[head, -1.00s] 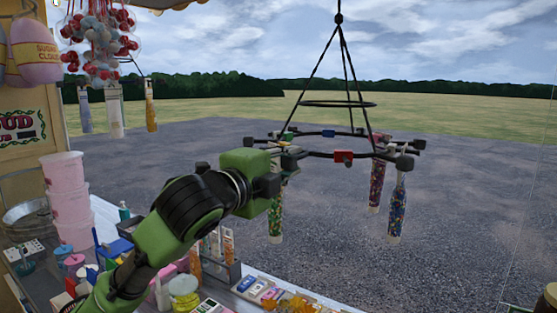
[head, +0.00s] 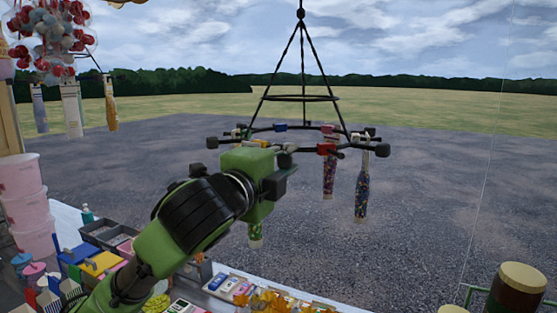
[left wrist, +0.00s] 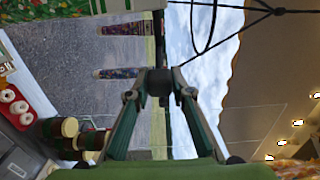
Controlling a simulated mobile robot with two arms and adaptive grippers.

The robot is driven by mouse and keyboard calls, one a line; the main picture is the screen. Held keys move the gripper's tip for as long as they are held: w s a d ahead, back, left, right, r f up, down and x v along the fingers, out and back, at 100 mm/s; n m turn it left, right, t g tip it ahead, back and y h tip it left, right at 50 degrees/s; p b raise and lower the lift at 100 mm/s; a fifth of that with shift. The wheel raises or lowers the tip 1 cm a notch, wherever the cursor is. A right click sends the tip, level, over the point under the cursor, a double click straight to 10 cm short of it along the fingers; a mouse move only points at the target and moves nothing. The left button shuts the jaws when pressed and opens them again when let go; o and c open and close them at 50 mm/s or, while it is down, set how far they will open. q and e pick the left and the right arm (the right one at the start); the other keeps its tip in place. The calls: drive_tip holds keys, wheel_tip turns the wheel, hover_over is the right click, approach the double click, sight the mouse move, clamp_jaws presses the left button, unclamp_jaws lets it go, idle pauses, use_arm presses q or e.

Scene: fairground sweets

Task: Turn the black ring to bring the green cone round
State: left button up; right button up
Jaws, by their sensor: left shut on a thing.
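The black ring (head: 345,148) hangs by rods, with black end knobs and coloured clips around it. My left gripper (head: 276,180) is at its near side. In the left wrist view its fingers (left wrist: 158,85) are shut on a black knob of the ring (left wrist: 158,80). The green cone (head: 256,238) hangs behind my left gripper; only its lower end shows. Two multicoloured cones, one reddish (head: 329,178) and one bluish (head: 361,196), hang at the ring's right side. They also show sideways in the left wrist view (left wrist: 125,28) (left wrist: 115,73). My right gripper is not in view.
The counter below holds pink tubs (head: 22,205), boxes and small packets (head: 240,288). Bagged sweets (head: 55,30) and a second hanging rack of cones (head: 72,108) are at upper left. Open space surrounds the ring's far side.

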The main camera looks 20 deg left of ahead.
use_arm(q)
drive_tip(key=d, duration=0.2)
drive_tip(key=w+d, duration=0.2)
drive_tip(key=d, duration=0.1)
drive_tip(key=shift+d, duration=0.3)
drive_tip(key=shift+f, duration=0.1)
drive_tip(key=o, duration=0.8)
drive_tip(key=shift+s, duration=0.1)
drive_tip(key=s, duration=1)
drive_tip(key=shift+a, duration=0.4)
